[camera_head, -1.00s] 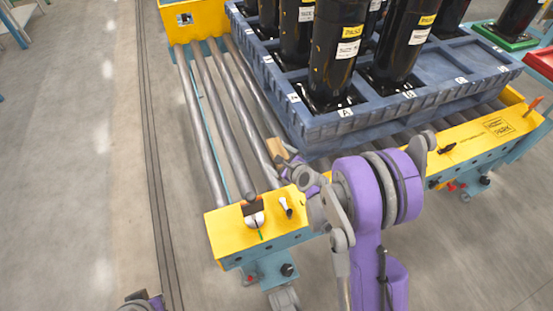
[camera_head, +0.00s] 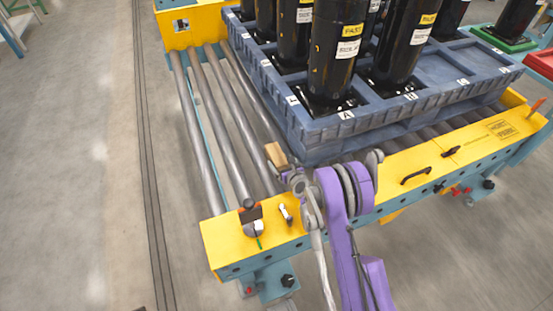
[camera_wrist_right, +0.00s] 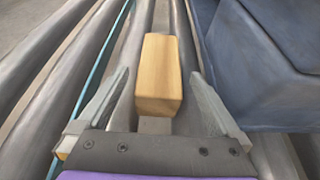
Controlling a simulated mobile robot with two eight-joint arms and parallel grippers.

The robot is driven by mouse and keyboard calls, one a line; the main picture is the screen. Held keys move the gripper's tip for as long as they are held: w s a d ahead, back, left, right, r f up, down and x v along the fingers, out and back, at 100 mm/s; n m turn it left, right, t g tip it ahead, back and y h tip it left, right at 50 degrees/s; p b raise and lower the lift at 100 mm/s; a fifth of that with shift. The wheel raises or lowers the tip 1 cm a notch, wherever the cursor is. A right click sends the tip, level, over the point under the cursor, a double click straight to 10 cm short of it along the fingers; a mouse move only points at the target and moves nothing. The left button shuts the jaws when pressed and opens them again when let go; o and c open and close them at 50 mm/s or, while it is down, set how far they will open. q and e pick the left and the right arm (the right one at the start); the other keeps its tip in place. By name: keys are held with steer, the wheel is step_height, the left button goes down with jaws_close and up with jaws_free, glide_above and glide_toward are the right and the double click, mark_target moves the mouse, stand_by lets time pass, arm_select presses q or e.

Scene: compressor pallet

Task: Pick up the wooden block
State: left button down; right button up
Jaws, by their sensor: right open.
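The wooden block (camera_head: 275,154) is a small tan box by the rollers, left of the blue pallet's near corner. In the right wrist view the block (camera_wrist_right: 159,74) lies lengthwise ahead, over the rollers. My right gripper (camera_wrist_right: 160,95) is open there, with one grey finger on each side of the block's near end and visible gaps to it. In the head view the right gripper (camera_head: 282,168) is partly hidden by my purple arm, close to the block. My left gripper does not show in the head view now.
The blue pallet (camera_head: 318,126) with several black compressors (camera_head: 333,50) stands just right of the block. The yellow conveyor rail (camera_head: 228,246) runs along the front, with a small dark-and-white device (camera_head: 252,219) on it. Bare rollers (camera_head: 215,110) lie to the left.

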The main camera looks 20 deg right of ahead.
mark_target(280, 160)
steer(key=shift+x, duration=1.6)
steer(key=c, duration=1.5)
